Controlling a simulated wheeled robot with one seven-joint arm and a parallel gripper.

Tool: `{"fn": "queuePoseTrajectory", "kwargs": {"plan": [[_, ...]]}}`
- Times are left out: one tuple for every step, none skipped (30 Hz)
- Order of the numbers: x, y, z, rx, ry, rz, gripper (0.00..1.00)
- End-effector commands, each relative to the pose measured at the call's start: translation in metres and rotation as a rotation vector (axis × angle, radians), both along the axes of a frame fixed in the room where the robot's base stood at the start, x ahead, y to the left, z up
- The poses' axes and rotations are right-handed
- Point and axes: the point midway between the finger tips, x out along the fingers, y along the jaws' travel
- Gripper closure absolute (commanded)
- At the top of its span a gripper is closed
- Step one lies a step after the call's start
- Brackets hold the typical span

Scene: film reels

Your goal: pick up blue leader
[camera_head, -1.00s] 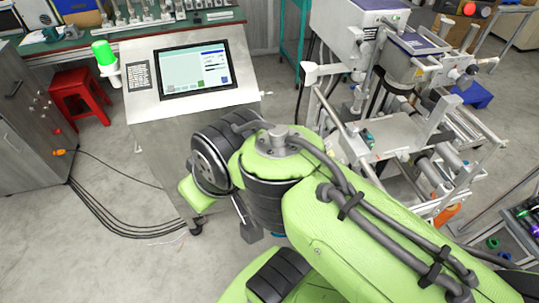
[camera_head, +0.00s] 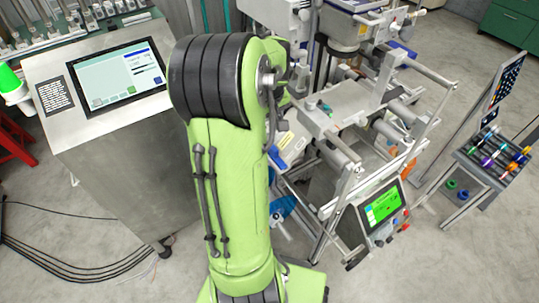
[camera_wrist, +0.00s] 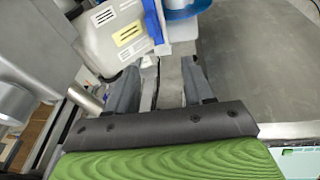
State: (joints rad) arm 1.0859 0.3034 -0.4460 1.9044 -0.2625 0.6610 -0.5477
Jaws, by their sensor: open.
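Several small coloured rolls lie on a small cart (camera_head: 478,178) at the right of the head view. One looks blue (camera_head: 501,147) and one purple (camera_head: 486,161), but they are too small to tell which is the blue leader. In the wrist view my gripper (camera_wrist: 160,72) has its two dark fingers apart, with nothing between them. A blue round part (camera_wrist: 182,10) shows beyond the fingers at the top of that view, beside a grey machine housing. In the head view my gripper is hidden behind my green arm.
The film machine (camera_head: 345,110) with rails, rollers and a green-lit screen (camera_head: 382,207) stands between my arm and the cart. A metal console (camera_head: 115,135) with a screen stands on the left. Cables lie on the floor at lower left. Floor in front of the cart is clear.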

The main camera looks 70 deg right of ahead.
Motion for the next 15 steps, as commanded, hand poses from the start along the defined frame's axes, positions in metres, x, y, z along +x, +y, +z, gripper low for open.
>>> {"fn": "queuePoseTrajectory", "kwargs": {"plan": [[-0.013, -0.008, -0.008, 0.001, 0.011, -0.018, 0.48], [-0.016, -0.010, -0.010, 0.001, 0.015, -0.022, 0.48], [-0.019, -0.012, -0.014, 0.001, 0.018, -0.024, 0.48], [-0.019, -0.013, -0.018, 0.003, 0.020, -0.024, 0.48], [-0.019, -0.014, -0.023, 0.003, 0.019, -0.024, 0.48], [-0.017, -0.016, -0.032, 0.003, 0.019, -0.023, 0.48], [-0.017, -0.018, -0.040, 0.005, 0.019, -0.022, 0.48], [-0.016, -0.020, -0.047, 0.005, 0.019, -0.023, 0.48], [-0.015, -0.023, -0.058, 0.005, 0.019, -0.022, 0.48], [-0.014, -0.025, -0.065, 0.005, 0.019, -0.023, 0.48], [-0.014, -0.027, -0.072, 0.006, 0.019, -0.023, 0.48], [-0.013, -0.029, -0.082, 0.005, 0.019, -0.024, 0.48], [-0.013, -0.031, -0.089, 0.005, 0.019, -0.024, 0.48], [-0.012, -0.033, -0.095, 0.004, 0.018, -0.023, 0.48], [-0.011, -0.035, -0.101, 0.004, 0.018, -0.023, 0.48]]}}
